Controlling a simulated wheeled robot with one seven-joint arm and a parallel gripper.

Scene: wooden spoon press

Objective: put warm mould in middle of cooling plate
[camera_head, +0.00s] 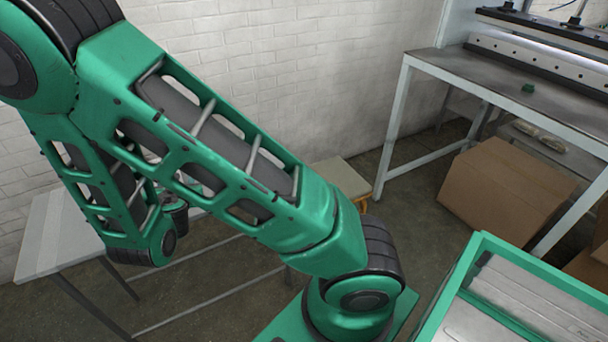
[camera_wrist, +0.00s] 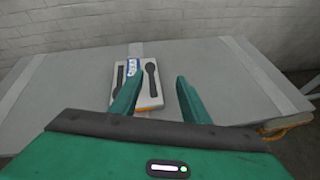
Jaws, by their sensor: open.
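In the wrist view, a pale, flat mould (camera_wrist: 160,99) with dark spoon-shaped hollows, a blue mark and an orange near edge lies on a grey tabletop. My gripper (camera_wrist: 157,77) is open. Its two green fingers point toward the mould, the left finger covering part of its left side and the right finger just beyond its right side. No grip on it shows. I cannot tell whether this grey surface is the cooling plate. In the head view my arm hides the mould and most of my gripper.
A grey table (camera_head: 50,225) stands at the left of the head view, with a small stool (camera_head: 345,175) behind my arm. A press bench (camera_head: 480,75) is at the right, a cardboard box (camera_head: 505,195) below it. In the wrist view, the tabletop (camera_wrist: 60,95) left of the mould is bare.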

